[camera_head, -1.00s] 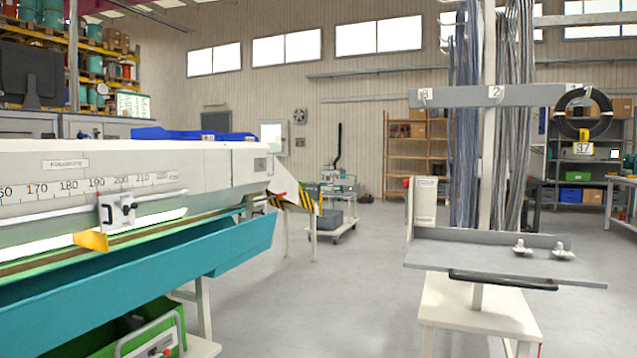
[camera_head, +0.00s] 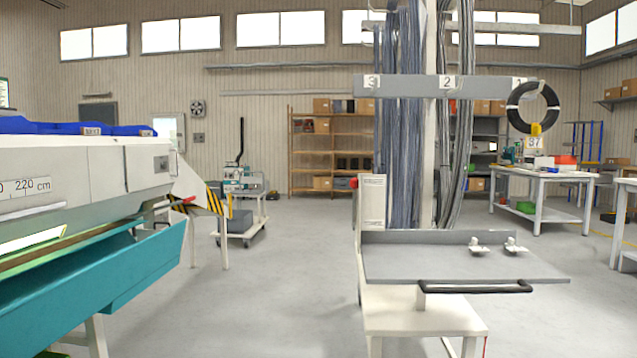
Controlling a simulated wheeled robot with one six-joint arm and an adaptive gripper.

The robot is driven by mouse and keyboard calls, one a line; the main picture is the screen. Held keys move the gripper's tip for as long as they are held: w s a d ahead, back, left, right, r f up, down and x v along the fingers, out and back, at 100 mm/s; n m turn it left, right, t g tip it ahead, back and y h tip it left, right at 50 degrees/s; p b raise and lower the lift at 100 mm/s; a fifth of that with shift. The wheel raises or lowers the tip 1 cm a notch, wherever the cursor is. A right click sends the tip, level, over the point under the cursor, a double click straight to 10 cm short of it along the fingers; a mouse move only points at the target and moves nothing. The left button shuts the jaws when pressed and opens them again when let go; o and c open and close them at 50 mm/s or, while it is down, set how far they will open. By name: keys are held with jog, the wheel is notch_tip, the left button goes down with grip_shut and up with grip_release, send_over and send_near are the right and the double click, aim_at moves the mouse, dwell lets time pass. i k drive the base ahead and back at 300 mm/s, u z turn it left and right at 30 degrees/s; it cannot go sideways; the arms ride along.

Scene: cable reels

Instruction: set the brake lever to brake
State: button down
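I cannot clearly make out a brake lever. A small red knob (camera_head: 354,183) shows at the left edge of a white upright panel (camera_head: 373,203) on the cable stand; I cannot tell whether it belongs to the brake lever. The stand has a grey shelf (camera_head: 440,265) with a black bar handle (camera_head: 476,288) at its front and two small light metal fittings on top. Long blue-grey cable hanks (camera_head: 397,130) hang behind it under a numbered grey crossbar (camera_head: 410,86). My gripper is not in view.
A long measuring bench (camera_head: 80,170) with a teal trough (camera_head: 120,270) fills the left. A white trolley (camera_head: 240,222) and wooden shelving (camera_head: 335,150) stand behind. A white worktable (camera_head: 540,180) is at the right. The grey floor (camera_head: 270,300) between bench and stand is clear.

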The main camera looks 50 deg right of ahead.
aim_at(353, 182)
jog(key=z, duration=0.6)
jog(key=i, duration=1.25)
jog(key=z, duration=0.9)
